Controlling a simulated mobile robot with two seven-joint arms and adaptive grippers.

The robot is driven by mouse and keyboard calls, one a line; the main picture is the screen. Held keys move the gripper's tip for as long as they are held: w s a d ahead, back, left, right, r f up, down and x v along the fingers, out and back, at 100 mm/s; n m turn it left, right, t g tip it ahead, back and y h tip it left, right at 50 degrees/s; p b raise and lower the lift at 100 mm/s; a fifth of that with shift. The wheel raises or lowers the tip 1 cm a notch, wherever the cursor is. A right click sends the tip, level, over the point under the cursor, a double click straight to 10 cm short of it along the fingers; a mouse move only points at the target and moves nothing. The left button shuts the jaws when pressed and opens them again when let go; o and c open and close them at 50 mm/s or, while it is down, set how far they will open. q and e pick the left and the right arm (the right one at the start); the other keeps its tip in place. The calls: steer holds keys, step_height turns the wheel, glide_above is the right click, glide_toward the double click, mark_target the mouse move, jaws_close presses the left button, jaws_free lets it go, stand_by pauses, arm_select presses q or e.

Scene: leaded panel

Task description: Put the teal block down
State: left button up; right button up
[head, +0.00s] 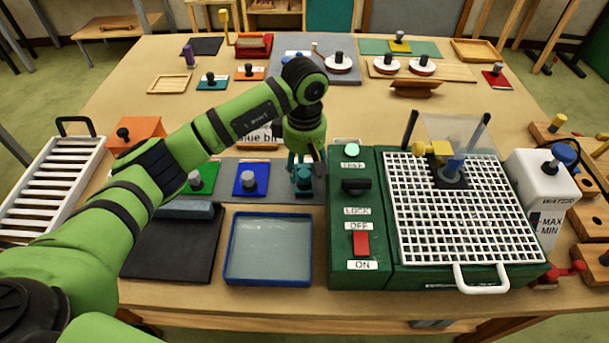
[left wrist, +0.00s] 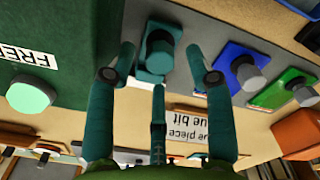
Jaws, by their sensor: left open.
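The teal block (left wrist: 157,54) sits on the grey strip (left wrist: 205,38) in the left wrist view, between the spread teal fingers of my left gripper (left wrist: 158,78). The fingers show gaps to it on both sides; contact cannot be told. In the head view my left gripper (head: 304,172) points down over the strip's right end, beside the green machine, and mostly hides the block. A blue block (head: 251,178) and a green block (head: 203,177), each with a grey knob, sit to the left on the strip. My right gripper is not in view.
The green machine (head: 361,215) with a white grid stands close to the right of the gripper. A blue-rimmed tray (head: 230,250) lies in front. A white rack (head: 55,185) and an orange block (head: 137,132) are at left. Another teal piece (head: 212,81) lies farther back.

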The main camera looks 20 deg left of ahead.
arm_select(q)
step_height(320, 180, up, 9)
steer(key=b, duration=0.2)
steer(key=shift+b, duration=0.3)
steer(key=shift+f, duration=0.1)
stand_by(1.8)
